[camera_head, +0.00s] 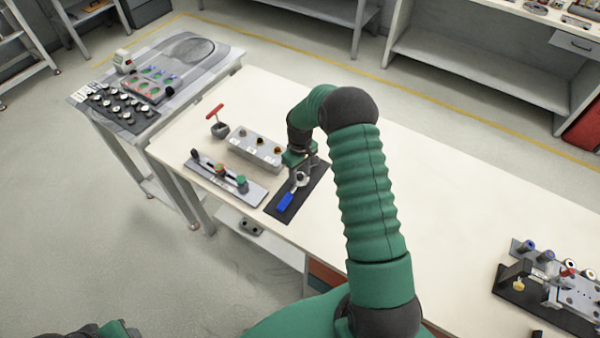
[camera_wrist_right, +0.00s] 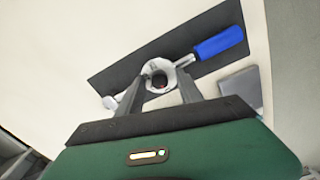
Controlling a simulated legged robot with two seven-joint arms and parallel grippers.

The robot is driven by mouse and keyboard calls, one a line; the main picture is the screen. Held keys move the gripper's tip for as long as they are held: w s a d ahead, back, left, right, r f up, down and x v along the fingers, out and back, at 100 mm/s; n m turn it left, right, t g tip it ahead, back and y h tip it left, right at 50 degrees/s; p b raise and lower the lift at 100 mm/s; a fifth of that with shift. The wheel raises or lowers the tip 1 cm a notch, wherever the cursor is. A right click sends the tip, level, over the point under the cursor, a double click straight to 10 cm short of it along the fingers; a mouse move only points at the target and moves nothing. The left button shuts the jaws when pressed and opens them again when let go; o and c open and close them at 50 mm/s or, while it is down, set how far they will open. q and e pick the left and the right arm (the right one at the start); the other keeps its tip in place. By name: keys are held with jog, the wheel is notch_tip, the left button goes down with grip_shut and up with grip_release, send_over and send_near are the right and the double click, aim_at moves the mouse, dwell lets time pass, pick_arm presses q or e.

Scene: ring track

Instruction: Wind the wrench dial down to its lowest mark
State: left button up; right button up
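The wrench lies on a black mat (camera_head: 313,190) on the white table. The right wrist view shows the blue handle (camera_wrist_right: 219,43) at upper right and the ring-shaped head (camera_wrist_right: 158,77) in the middle. My right gripper (camera_wrist_right: 160,73) points down at the head, its two fingers apart, one on each side of the ring. I cannot tell whether they touch it. My left gripper is not in view.
Left of the mat are a grey block with knobs (camera_head: 255,149), a plate with coloured knobs (camera_head: 225,178) and a red-handled tool in a dark holder (camera_head: 218,127). A fixture (camera_head: 560,290) stands at far right. The table between is clear.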

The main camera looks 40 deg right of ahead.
aim_at(300, 175)
notch_tip(300, 175, up, 17)
jog(key=b, duration=0.1)
dwell(0.4)
jog(key=shift+d+f, duration=0.1)
jog(key=shift+f, duration=0.05)
jog(key=s+a+f+t, duration=0.1)
jog(key=s+a, duration=0.6)
jog(key=a, duration=0.4)
jog(key=s+a+f+t, duration=0.1)
jog(key=s+a+f, duration=0.1)
jog(key=s+a, duration=0.6)
jog(key=shift+s+a+t, duration=0.3)
jog(key=shift+a, duration=1.75)
jog(key=shift+d, duration=0.3)
jog(key=shift+a, duration=0.15)
